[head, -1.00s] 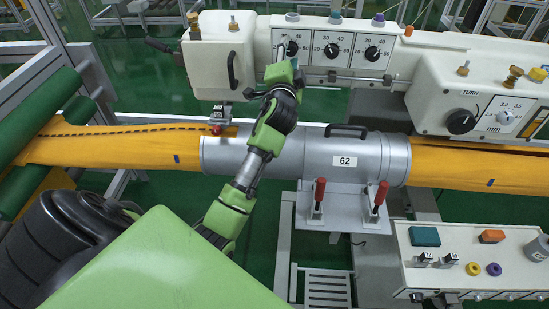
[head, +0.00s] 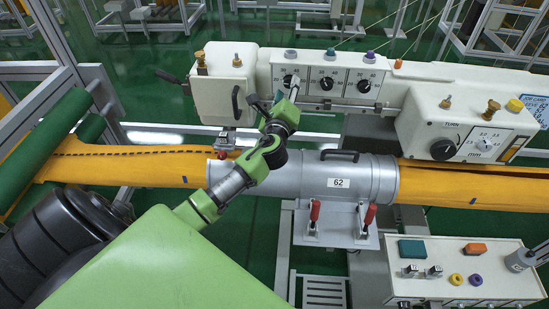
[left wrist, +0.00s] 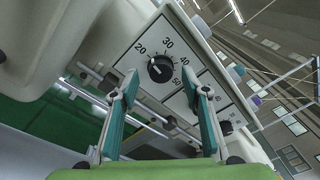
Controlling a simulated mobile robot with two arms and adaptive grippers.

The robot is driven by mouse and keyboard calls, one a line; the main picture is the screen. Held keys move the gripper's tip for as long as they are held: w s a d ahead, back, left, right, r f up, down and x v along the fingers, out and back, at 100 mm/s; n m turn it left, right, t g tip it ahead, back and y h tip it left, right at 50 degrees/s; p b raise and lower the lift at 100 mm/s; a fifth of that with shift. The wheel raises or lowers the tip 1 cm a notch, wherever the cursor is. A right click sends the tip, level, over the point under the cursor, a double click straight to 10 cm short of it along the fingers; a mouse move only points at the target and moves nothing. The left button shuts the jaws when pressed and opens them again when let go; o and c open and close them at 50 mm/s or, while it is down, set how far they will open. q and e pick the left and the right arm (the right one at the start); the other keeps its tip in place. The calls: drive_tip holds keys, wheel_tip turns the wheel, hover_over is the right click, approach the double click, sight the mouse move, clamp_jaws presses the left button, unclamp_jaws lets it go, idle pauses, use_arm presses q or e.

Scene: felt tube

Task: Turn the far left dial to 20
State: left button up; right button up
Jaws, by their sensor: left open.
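The far left dial (left wrist: 161,68) is a round black knob with a white pointer mark, on a white scale plate marked 20, 30, 40 and 50. Its pointer slants to the upper left, toward the 20 side; the exact reading is unclear. In the head view my left gripper (head: 287,97) is at the leftmost scale plate and largely covers that dial. In the left wrist view the left gripper (left wrist: 161,84) is open, its teal fingers spread either side of the dial. I cannot tell that either finger touches it. My right gripper is not in view.
The middle dial (head: 327,83) and right dial (head: 364,86) sit close by on the same panel. A white box with a handle (head: 223,88) stands left of the panel. The grey tube (head: 270,190) marked 62 lies below, with orange felt (head: 125,165) running through it.

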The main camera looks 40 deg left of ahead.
use_arm(q)
drive_tip(key=b+v, duration=0.3)
drive_tip(key=v, duration=0.9)
drive_tip(key=s+d+f+n+g+h, duration=0.1)
drive_tip(key=s+f+n+g, duration=0.1)
drive_tip(key=f, duration=0.7)
drive_tip(key=s+d+f+n+g+h+b, duration=0.1)
drive_tip(key=s+f+n+g, duration=0.1)
drive_tip(key=f, duration=0.8)
drive_tip(key=s+d+f+n+g+h, duration=0.1)
drive_tip(key=s+f+n, duration=0.3)
drive_tip(key=f, duration=0.6)
drive_tip(key=shift+d+f+g+h+b, duration=0.2)
drive_tip(key=shift+d+g+h+b, duration=0.25)
drive_tip(key=shift+g, duration=0.45)
